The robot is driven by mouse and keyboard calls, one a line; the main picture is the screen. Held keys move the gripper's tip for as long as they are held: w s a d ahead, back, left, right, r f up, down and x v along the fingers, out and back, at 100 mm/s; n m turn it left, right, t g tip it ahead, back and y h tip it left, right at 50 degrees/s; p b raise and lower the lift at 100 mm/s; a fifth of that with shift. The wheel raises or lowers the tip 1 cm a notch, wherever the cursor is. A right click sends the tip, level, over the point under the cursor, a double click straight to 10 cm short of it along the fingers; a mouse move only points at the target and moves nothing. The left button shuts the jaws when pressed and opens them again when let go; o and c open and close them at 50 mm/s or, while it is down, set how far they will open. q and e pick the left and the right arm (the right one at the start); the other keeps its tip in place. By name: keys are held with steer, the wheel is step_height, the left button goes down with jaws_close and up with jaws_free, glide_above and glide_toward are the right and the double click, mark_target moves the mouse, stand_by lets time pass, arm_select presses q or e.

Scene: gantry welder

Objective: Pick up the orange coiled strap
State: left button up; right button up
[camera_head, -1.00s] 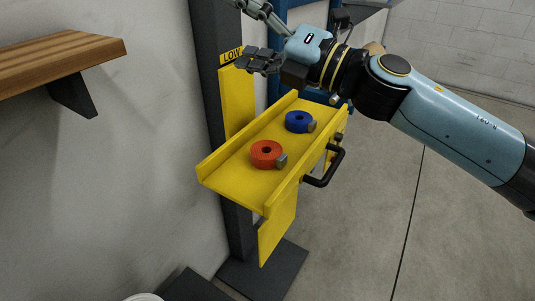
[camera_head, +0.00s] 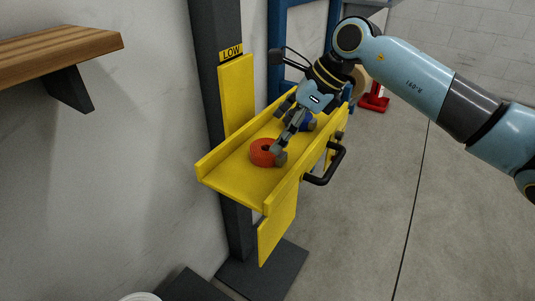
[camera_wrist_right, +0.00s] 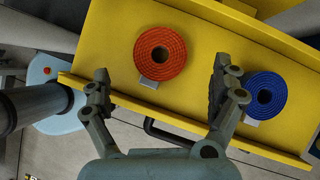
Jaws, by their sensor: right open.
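The orange coiled strap (camera_head: 263,152) lies flat in the yellow tray (camera_head: 221,171), with a small grey buckle at its edge. In the right wrist view the orange coil (camera_wrist_right: 160,53) lies ahead of the fingertips, between their lines. My right gripper (camera_head: 281,148) is over the tray beside the orange coil, and its fingers cover part of the coil in the head view. In the right wrist view the gripper (camera_wrist_right: 160,80) is open and empty, its fingers spread wide. My left gripper is not in view.
A blue coiled strap (camera_wrist_right: 266,94) lies in the same tray, close to one finger; the arm partly covers it in the head view (camera_head: 307,124). The tray has raised side walls and a black handle (camera_head: 326,167). A dark post (camera_head: 218,60) and a wooden shelf (camera_head: 60,50) stand left.

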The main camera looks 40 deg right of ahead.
mark_target(269, 147)
steer(key=x, duration=0.5)
steer(key=shift+s+d+f+b, duration=0.15)
steer(key=shift+b, duration=0.15)
steer(key=c, duration=1.4)
steer(key=shift+r, duration=0.2)
steer(key=shift+c, duration=0.2)
